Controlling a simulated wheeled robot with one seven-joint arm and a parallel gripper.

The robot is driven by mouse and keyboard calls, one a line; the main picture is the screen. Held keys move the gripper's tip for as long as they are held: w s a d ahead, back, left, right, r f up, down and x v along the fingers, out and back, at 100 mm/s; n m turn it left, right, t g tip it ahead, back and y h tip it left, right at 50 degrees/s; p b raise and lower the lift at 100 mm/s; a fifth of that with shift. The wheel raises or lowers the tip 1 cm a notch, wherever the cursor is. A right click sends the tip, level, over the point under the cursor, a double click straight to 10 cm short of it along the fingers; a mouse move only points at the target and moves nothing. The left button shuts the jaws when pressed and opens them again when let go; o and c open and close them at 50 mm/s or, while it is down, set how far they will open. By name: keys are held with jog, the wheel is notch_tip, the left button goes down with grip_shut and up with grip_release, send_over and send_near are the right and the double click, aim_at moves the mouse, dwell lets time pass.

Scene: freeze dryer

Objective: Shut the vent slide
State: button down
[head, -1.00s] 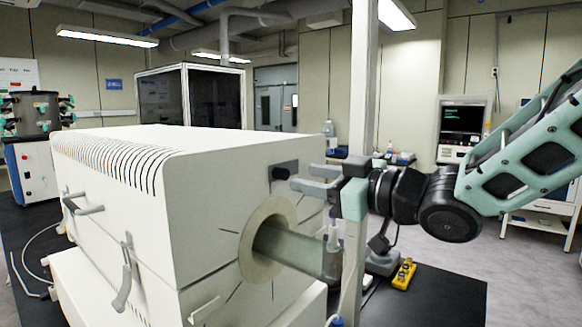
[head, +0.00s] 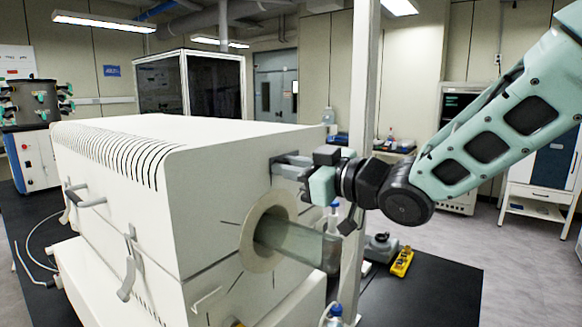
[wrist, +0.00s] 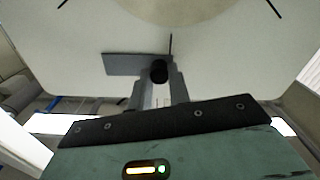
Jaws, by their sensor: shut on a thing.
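The vent slide is a flat grey plate (wrist: 128,64) with a round black knob (wrist: 158,70), set on the pale end face of the white box-shaped unit (head: 215,190). In the wrist view the plate reaches left from the knob. My gripper (wrist: 160,80) has one finger on each side of the knob and is shut on it. In the head view my gripper (head: 282,165) is against the end face, above the round port, and its fingers hide the knob and most of the plate.
A glassy tube (head: 300,245) sticks out of the round port (head: 250,238) just below my gripper. A pale upright post (head: 362,110) stands close by my wrist. A yellow block (head: 402,262) lies on the black bench at the right.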

jog(key=w+d, duration=0.1)
jog(key=w, duration=0.1)
jog(key=w+d, duration=0.2)
jog(key=shift+w+d, duration=0.1)
jog(key=shift+d, duration=0.1)
jog(key=c, duration=1.3)
grip_release()
jog(key=shift+w+d, duration=0.1)
jog(key=b+v, duration=0.4)
jog(key=v, duration=1.3)
jog(key=shift+s+b, duration=0.25)
jog(key=shift+b, duration=0.15)
